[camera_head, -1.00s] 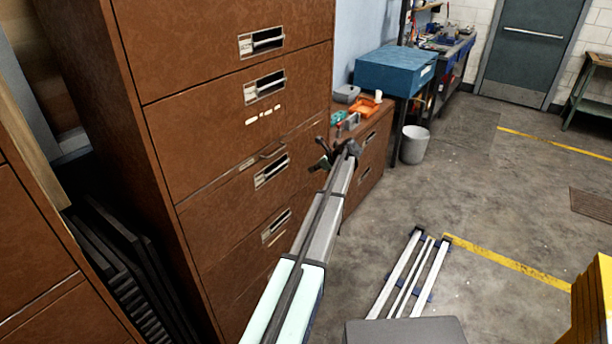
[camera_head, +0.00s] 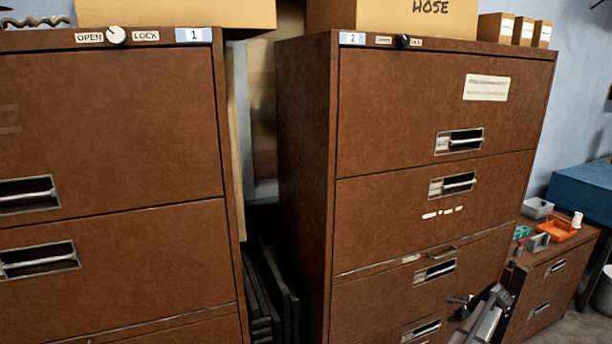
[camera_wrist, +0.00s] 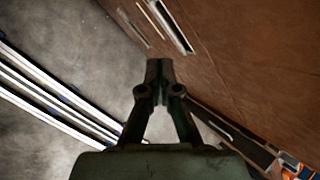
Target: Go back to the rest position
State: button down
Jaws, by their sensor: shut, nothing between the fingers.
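My gripper (camera_head: 460,305) shows at the bottom of the head view, in front of the lower drawers of the brown cabinet marked 2 (camera_head: 306,150). In the wrist view my gripper (camera_wrist: 159,68) has its fingertips together, with nothing seen between them. It is beside the cabinet front (camera_wrist: 240,60), over the grey floor (camera_wrist: 60,35). Whether it touches the cabinet cannot be told. Most of my arm is below the head view's edge.
Cabinet 1 (camera_head: 110,130) stands at the left, with dark panels (camera_head: 268,300) in the gap. A low cabinet (camera_head: 555,285) at the right bears an orange tray (camera_head: 556,231). Pale rails (camera_wrist: 50,90) lie on the floor in the wrist view.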

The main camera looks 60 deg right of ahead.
jog(key=w+a+f+n+g+y, duration=0.1)
jog(key=w+a+f+n+y, duration=0.1)
jog(key=w+a+f+n, duration=0.85)
jog(key=w+a+f+n+g+y, duration=0.1)
jog(key=w+a+f+g+y, duration=0.35)
jog(key=w+a, duration=1.15)
jog(key=w+a+f+n+t, duration=0.1)
jog(key=w+a+f+n, duration=0.1)
jog(key=w+a+f, duration=0.3)
jog(key=w+a+n, duration=0.2)
jog(key=a+n, duration=0.1)
jog(key=a, duration=0.4)
jog(key=s+a+f+n+g, duration=0.1)
jog(key=a+f+n+g, duration=0.15)
jog(key=a, duration=0.85)
jog(key=a+f+n+g, duration=0.1)
jog(key=a+n, duration=0.3)
jog(key=a, duration=0.7)
jog(key=s+a+f+n+g, duration=0.1)
jog(key=a+f+n+g, duration=0.15)
jog(key=a, duration=0.85)
jog(key=s+a+n+g+h, duration=0.2)
jog(key=s+a+n, duration=0.4)
jog(key=a, duration=0.6)
jog(key=shift+s+a+h, duration=0.2)
jog(key=shift+s+h, duration=0.45)
jog(key=shift+s, duration=0.15)
